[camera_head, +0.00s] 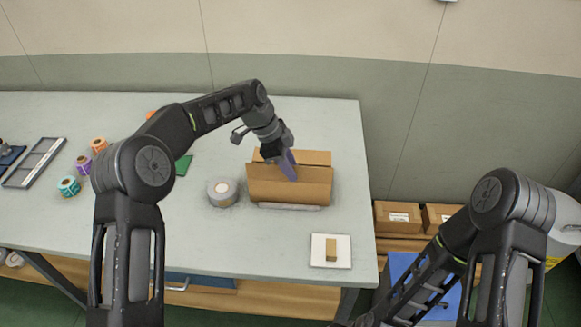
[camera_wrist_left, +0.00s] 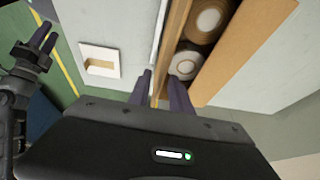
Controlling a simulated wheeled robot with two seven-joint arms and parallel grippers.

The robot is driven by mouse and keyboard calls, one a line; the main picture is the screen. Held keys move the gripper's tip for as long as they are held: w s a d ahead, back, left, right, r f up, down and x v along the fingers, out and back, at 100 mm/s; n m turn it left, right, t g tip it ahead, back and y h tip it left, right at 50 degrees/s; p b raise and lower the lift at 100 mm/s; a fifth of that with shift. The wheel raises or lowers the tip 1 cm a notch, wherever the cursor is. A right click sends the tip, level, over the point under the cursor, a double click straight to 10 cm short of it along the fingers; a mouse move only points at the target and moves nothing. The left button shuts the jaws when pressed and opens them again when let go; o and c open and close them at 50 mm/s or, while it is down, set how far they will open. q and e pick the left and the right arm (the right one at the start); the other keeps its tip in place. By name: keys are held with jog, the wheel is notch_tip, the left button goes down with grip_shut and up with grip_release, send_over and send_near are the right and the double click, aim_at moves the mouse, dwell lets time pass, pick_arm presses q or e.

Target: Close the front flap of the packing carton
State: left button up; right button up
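The packing carton (camera_head: 290,190) stands on the table, its top open. In the left wrist view two rolls (camera_wrist_left: 186,64) lie inside it, between a narrow brown front edge (camera_wrist_left: 173,40) and a wide brown panel (camera_wrist_left: 240,45). I cannot tell the front flap apart from the front wall. My left gripper (camera_head: 289,166) points down at the carton's top opening. Its purple fingers (camera_wrist_left: 160,92) are apart, near the front edge; whether they touch it is unclear. My right gripper (camera_wrist_left: 46,38) shows in the left wrist view, fingers slightly apart, away from the carton and empty.
A tape roll (camera_head: 222,192) stands left of the carton. A pale strip (camera_head: 288,207) lies along its front. Coloured rolls (camera_head: 69,186) and a grey tray (camera_head: 35,162) are at left.

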pick_arm(q)
jog(key=shift+a+r, duration=0.2)
jog(key=shift+r, duration=0.25)
jog(key=b+v, duration=0.1)
jog(key=v, duration=0.6)
jog(key=shift+b, duration=0.35)
